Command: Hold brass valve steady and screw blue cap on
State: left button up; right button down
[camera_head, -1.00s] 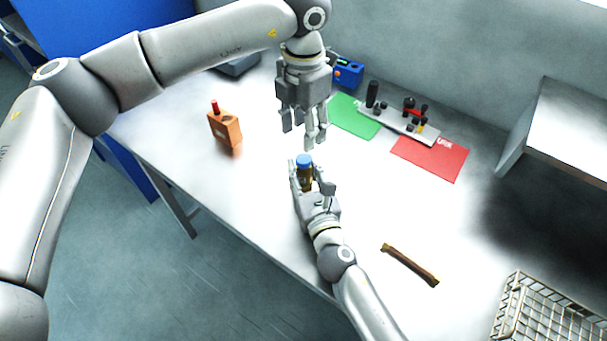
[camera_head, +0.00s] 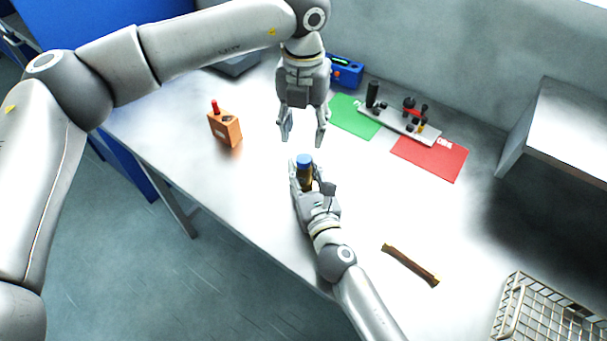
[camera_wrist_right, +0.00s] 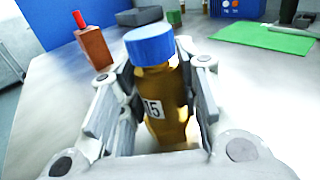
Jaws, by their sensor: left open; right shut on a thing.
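The brass valve (camera_head: 306,177) stands upright between the fingers of my right gripper (camera_head: 313,182), which is shut on it. In the right wrist view the valve (camera_wrist_right: 163,92) is a golden cylinder with a white label reading 15, between the fingers of the right gripper (camera_wrist_right: 155,105). The blue cap (camera_head: 304,160) sits on top of the valve; it also shows in the right wrist view (camera_wrist_right: 150,45). I cannot tell how tightly it is seated. My left gripper (camera_head: 303,139) is open and empty, pointing down above and slightly behind the cap, apart from it.
An orange box with a red top (camera_head: 225,128) stands at left. Behind are a green mat (camera_head: 352,116), a red mat (camera_head: 430,158), a tool rack (camera_head: 400,124) and a blue device (camera_head: 346,72). A brown bar (camera_head: 410,265) and wire basket (camera_head: 545,310) lie at right.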

aim_at(304, 158)
pick_arm(q)
notch_tip(304, 158, down, 8)
jog(key=shift+r, duration=0.1)
dwell(0.4)
grip_shut()
jog(key=m, duration=1.5)
grip_release()
